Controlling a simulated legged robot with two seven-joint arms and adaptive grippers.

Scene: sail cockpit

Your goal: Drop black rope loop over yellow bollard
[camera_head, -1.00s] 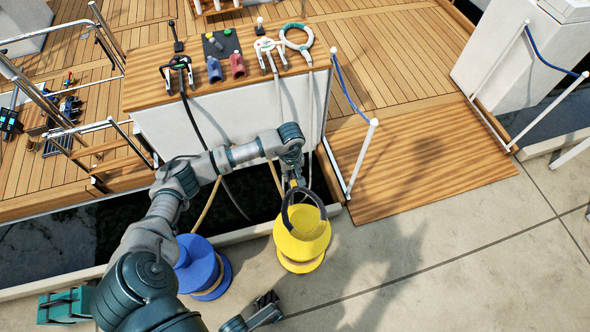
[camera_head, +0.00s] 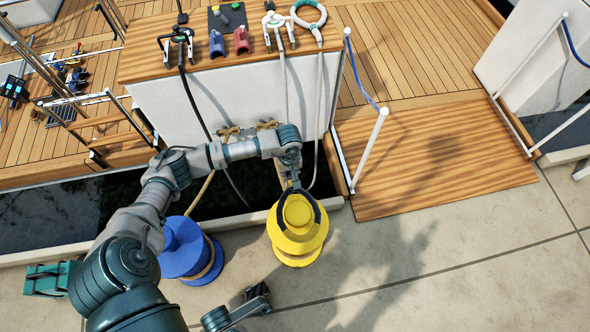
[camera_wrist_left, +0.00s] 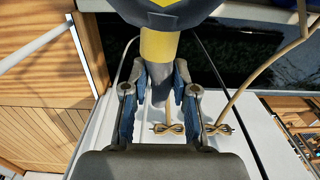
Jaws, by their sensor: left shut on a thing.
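The yellow bollard (camera_head: 297,246) stands on the quay in the head view, with a rounded top. The black rope loop (camera_head: 321,219) shows as a dark arc on both sides of that top. It appears to lie around the top, but I cannot tell how low it sits or whether it touches. My left gripper (camera_head: 292,184) is just above and behind the bollard. In the left wrist view its fingers (camera_wrist_left: 158,88) are shut on the loop's yellow-and-grey neck (camera_wrist_left: 160,45). The dark loop (camera_wrist_left: 165,18) is at the top edge. My right gripper (camera_head: 257,293) is low in the head view, its jaws unclear.
A blue bollard (camera_head: 188,250) stands left of the yellow one, beside my left arm. The boat's white wall and wooden counter (camera_head: 200,65) are behind, across a dark water gap. A wooden gangway (camera_head: 430,170) is at the right. Bare quay (camera_head: 400,290) lies in front.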

